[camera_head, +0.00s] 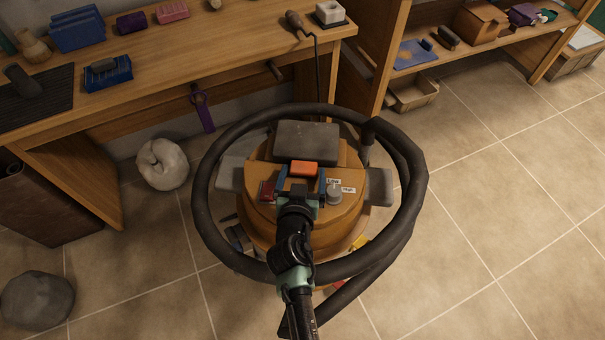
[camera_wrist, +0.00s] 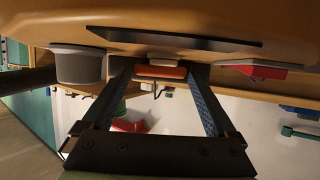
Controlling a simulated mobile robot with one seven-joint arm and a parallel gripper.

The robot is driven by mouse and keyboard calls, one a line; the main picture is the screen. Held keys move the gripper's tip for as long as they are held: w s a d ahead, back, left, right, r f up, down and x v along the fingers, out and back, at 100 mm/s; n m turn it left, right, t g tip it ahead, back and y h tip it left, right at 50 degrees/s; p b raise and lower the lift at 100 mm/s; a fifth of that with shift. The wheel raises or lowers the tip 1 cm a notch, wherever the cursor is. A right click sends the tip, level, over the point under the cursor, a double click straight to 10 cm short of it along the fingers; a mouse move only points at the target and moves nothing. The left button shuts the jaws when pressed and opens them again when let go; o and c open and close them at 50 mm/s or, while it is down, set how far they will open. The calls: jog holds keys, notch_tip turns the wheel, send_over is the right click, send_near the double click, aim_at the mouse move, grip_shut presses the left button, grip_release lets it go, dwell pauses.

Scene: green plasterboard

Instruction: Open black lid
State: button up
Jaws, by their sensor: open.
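A dark grey-black lid (camera_head: 306,138) lies flat on top of an orange-brown vacuum-like machine (camera_head: 345,225) and looks closed. An orange-red block (camera_head: 304,168), perhaps a latch, sits at the lid's near edge. My gripper (camera_head: 303,174) is open at this block, its two blue fingers on either side. In the wrist view the block (camera_wrist: 160,72) shows between the fingertips (camera_wrist: 163,74); I cannot tell whether they touch it. A flat black panel (camera_wrist: 175,39) shows above it there; I cannot tell whether it is the lid.
A thick black hose (camera_head: 415,180) loops around the machine. A red switch (camera_head: 267,190) and a grey knob (camera_head: 334,195) flank my gripper. A wooden workbench (camera_head: 190,60) stands behind, with tools on it. A shelf (camera_head: 470,60) is at the back right. The tiled floor (camera_head: 500,200) at right is clear.

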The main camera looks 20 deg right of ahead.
jog(key=shift+c, duration=0.3)
grip_shut()
dwell(0.3)
